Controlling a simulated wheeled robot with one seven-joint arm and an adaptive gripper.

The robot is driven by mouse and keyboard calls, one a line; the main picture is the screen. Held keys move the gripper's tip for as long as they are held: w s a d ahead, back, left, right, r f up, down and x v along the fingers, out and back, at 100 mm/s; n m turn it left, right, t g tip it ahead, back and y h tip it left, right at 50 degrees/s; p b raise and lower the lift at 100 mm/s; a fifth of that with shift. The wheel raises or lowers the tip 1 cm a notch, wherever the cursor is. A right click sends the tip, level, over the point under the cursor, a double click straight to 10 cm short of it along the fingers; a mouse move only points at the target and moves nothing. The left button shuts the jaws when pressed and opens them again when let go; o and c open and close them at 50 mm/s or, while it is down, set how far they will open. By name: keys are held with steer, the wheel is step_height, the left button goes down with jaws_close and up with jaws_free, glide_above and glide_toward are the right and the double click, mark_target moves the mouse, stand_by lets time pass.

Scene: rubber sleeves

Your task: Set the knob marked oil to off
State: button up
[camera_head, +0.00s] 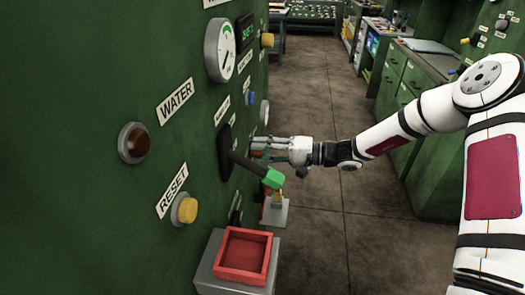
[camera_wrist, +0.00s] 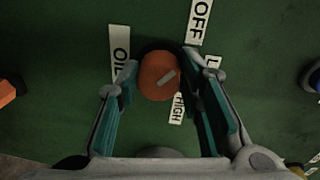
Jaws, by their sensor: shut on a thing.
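The oil knob (camera_wrist: 157,80) is round and orange, with a grey mark slanting toward its upper right, roughly toward the label starting with L (camera_wrist: 213,65). The OIL label (camera_wrist: 120,48) is at its left, the OFF label (camera_wrist: 200,20) at its upper right and the HIGH label (camera_wrist: 178,107) below right. My gripper (camera_wrist: 160,72) is shut on the knob, one finger on each side. In the head view, my gripper (camera_head: 258,148) reaches the green panel from the right; the knob is mostly hidden there by the fingers.
A black lever with a green end (camera_head: 273,179) juts out in front of my gripper. A red tray (camera_head: 243,278), a yellow RESET button (camera_head: 186,210), a dark red WATER lamp (camera_head: 134,143) and a gauge (camera_head: 220,50) are nearer on the panel (camera_head: 90,60). The floor right of the panel is clear.

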steer(key=o, duration=1.2)
steer(key=shift+c, duration=0.2)
steer(key=f+v, duration=0.1)
steer(key=v, duration=1.1)
steer(key=shift+r, duration=0.4)
